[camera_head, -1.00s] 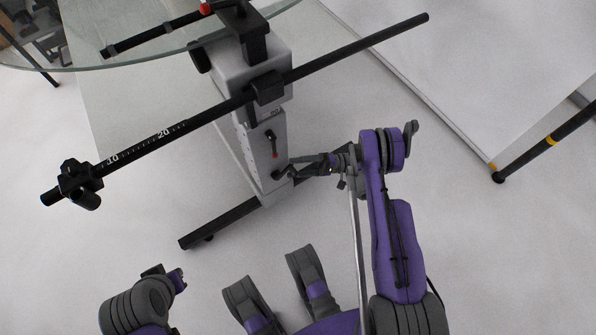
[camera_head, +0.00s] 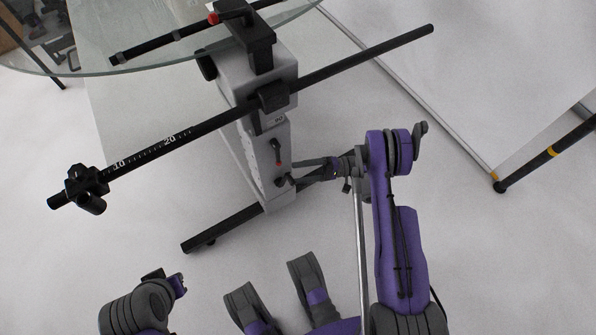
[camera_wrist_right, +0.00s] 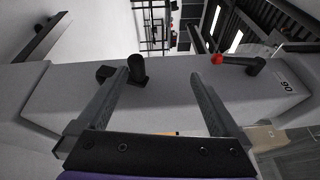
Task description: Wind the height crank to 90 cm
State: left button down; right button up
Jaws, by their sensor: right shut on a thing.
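The grey column of the stand (camera_head: 247,95) rises at the upper middle of the head view. A small black crank (camera_head: 282,181) sits low on its face and also shows in the right wrist view (camera_wrist_right: 137,69). A label reading 90 (camera_wrist_right: 286,88) is on the column. My left gripper is not visible; only part of the left arm shows at lower left.
A red-tipped lever (camera_head: 276,150) sits above the crank. A long black bar with a scale (camera_head: 215,123) crosses in front of the column. A glass top (camera_head: 150,55) is above, a black foot (camera_head: 220,230) below. A white panel (camera_head: 480,70) stands at right.

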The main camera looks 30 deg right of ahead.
jog(key=r, duration=0.1)
jog(key=s+d+r, duration=0.1)
jog(key=d+r, duration=0.1)
jog(key=shift+s+d+r+p, duration=0.1)
jog(key=shift+s+r+p, duration=0.2)
jog(key=shift+r, duration=0.1)
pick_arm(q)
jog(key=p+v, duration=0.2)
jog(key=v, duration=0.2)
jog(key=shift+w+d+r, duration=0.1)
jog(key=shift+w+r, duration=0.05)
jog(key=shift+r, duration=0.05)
pick_arm(e)
jog(key=s+d+r, duration=0.1)
jog(key=r, duration=0.1)
jog(key=d+r, duration=0.1)
jog(key=d, duration=0.1)
jog(key=s+d+r, duration=0.1)
jog(key=r, duration=0.1)
jog(key=shift+s+d+r, duration=0.15)
jog(key=shift+s+r, duration=0.15)
jog(key=shift+r, duration=0.05)
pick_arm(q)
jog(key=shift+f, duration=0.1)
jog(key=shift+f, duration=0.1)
